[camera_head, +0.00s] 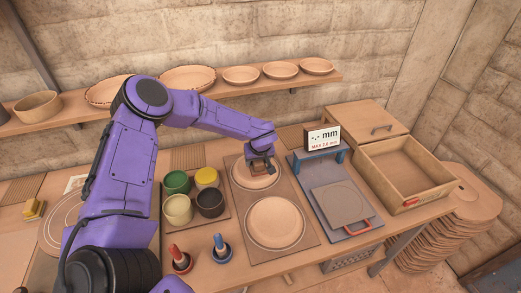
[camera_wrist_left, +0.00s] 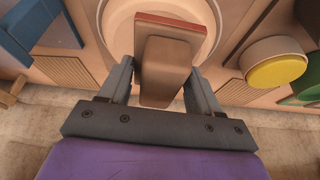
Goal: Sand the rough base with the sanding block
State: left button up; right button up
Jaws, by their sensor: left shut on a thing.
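My left gripper (camera_head: 261,165) is shut on the sanding block (camera_wrist_left: 165,72), a brown wooden block with a reddish face. In the head view the block (camera_head: 258,171) shows only in part between the fingers. It is over the rear of two round clay pieces (camera_head: 264,181) on the board. I cannot tell whether the block touches that piece. The front round piece (camera_head: 275,222) lies bare, pale and upside down or flat; I cannot tell which. Neither piece is clearly marked as the rough base. My right gripper is not in view.
Several coloured cups (camera_head: 178,208) stand left of the board. To the right are a gauge with a display (camera_head: 323,138) on a blue stand, a grey plate (camera_head: 340,203) and an open wooden box (camera_head: 405,180). A shelf (camera_head: 215,95) with bowls runs behind.

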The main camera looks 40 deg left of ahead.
pick_arm(q)
jog(key=shift+a+r, duration=0.1)
jog(key=shift+r, duration=1.45)
